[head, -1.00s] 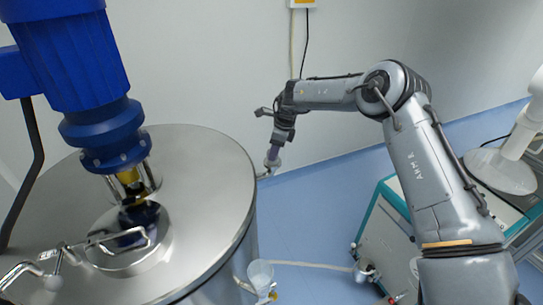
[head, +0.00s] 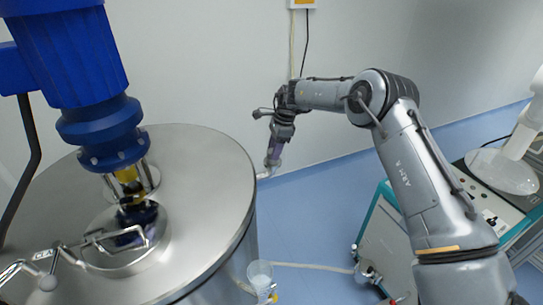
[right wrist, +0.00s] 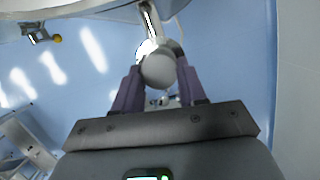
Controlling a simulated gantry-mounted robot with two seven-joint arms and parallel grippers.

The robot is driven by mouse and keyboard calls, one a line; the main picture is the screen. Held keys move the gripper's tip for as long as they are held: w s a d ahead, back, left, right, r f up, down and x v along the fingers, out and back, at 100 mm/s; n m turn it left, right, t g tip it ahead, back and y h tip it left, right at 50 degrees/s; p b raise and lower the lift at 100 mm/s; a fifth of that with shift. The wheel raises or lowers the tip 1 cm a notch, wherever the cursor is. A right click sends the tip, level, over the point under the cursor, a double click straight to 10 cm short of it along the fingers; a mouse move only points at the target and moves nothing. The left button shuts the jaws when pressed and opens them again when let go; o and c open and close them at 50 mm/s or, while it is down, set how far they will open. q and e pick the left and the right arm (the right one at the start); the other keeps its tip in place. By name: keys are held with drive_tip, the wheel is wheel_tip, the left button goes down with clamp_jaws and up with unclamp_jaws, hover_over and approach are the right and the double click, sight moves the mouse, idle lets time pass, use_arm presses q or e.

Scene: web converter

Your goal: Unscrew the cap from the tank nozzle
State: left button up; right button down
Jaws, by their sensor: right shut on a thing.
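The large steel tank (head: 205,165) fills the left of the head view. A short nozzle (head: 263,176) sticks out from its right side, and it also shows at the top of the right wrist view (right wrist: 151,22). My right gripper (head: 273,160) is at the nozzle's end, pointing down. In the right wrist view its two purple fingers (right wrist: 158,80) are on either side of a rounded grey cap (right wrist: 158,68) and shut on it. The cap sits at the nozzle's end; I cannot tell whether its thread is engaged. My left gripper is not in view.
A blue motor (head: 75,70) stands on the tank lid. A clear cup-like container (head: 260,272) is low beside the tank. A teal-edged cabinet (head: 385,235) stands at right. Blue floor is open between tank and cabinet, with a hose crossing it.

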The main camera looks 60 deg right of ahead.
drive_tip(key=c, duration=0.8)
unclamp_jaws()
drive_tip(key=shift+o, duration=0.4)
drive_tip(key=m+b, duration=0.1)
drive_tip(key=m, duration=0.1)
drive_tip(key=shift+a+f+m, duration=0.1)
drive_tip(key=shift+m, duration=0.2)
drive_tip(key=shift+s+m+t+h+b, duration=0.1)
drive_tip(key=shift+m+t+h+b, duration=0.25)
drive_tip(key=shift+m, duration=0.35)
